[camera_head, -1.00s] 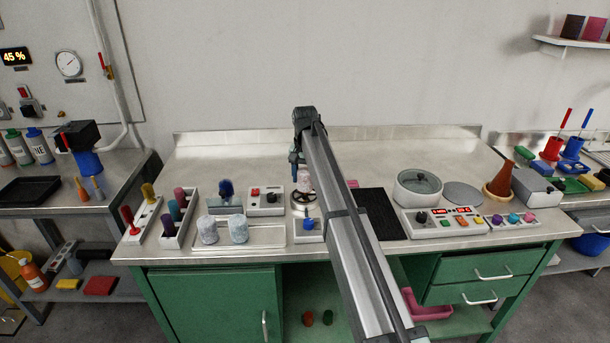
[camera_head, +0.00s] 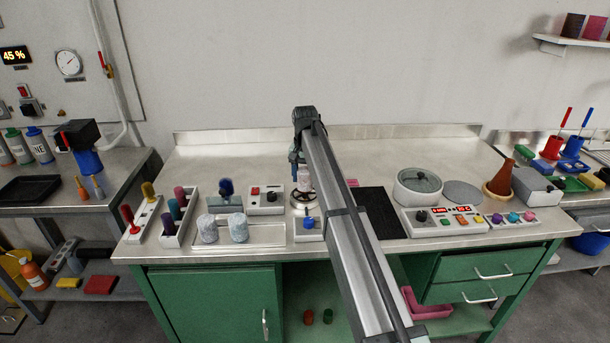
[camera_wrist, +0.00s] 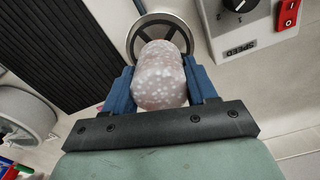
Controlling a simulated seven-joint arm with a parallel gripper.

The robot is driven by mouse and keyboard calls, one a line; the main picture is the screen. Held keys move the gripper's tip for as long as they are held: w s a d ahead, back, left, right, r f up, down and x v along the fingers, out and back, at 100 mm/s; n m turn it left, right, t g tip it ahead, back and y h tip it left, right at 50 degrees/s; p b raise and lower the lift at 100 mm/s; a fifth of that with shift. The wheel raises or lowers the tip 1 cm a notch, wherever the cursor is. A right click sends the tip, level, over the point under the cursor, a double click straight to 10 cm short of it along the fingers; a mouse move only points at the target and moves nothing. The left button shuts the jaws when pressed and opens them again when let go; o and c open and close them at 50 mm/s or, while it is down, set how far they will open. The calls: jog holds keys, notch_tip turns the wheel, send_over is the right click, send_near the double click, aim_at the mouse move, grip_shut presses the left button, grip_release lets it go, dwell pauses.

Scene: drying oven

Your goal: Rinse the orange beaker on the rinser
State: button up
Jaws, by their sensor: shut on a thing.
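A pale pinkish beaker with white speckles (camera_wrist: 160,78) is between the blue fingers of my gripper (camera_wrist: 163,85) in the wrist view. The gripper is shut on it. In the head view the beaker (camera_head: 304,180) shows above the rinser, partly beside my arm. The rinser (camera_head: 305,208) is a round metal ring with dark spokes; in the wrist view the rinser (camera_wrist: 160,20) lies just beyond the beaker, partly hidden by it. I cannot tell whether beaker and rinser touch. The beaker's colour looks pink rather than clearly orange.
Two grey-blue speckled beakers (camera_head: 238,228) stand at a shallow tray (camera_head: 267,236) to the left. A control box (camera_head: 266,201) is left of the rinser. A black ribbed mat (camera_head: 380,213) lies to the right. The counter's back is clear.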

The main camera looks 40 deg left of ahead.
aim_at(305, 170)
jog(key=shift+f, duration=0.85)
jog(key=shift+f, duration=0.85)
dwell(3.2)
jog(key=shift+r, duration=1.95)
jog(key=shift+r, duration=0.15)
jog(key=shift+r, duration=1.25)
